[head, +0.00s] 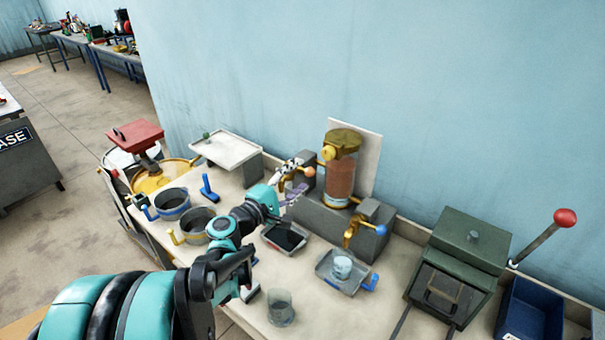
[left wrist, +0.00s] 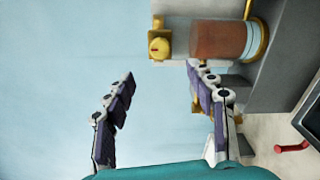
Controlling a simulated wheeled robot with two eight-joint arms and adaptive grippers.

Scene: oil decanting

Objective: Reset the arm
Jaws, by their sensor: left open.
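My left arm reaches in from the lower left in the head view. Its gripper (head: 292,182) is beside the oil dispenser, just left of the tank. In the left wrist view the two fingers of this gripper (left wrist: 163,95) are spread wide with nothing between them. The tank (head: 340,178) holds reddish-brown oil and has brass fittings; it also shows in the left wrist view (left wrist: 218,40), lying sideways in the picture beyond the fingers. I cannot tell whether a finger touches the dispenser. My right gripper is not in view.
A brass tap with a blue knob (head: 380,230) stands over a tray (head: 330,277) bearing a small cup (head: 342,267). A glass beaker (head: 281,307) is at the front edge. Two pots, (head: 172,203) and (head: 198,224), stand left. A green press (head: 460,260) and blue bin (head: 533,308) are right.

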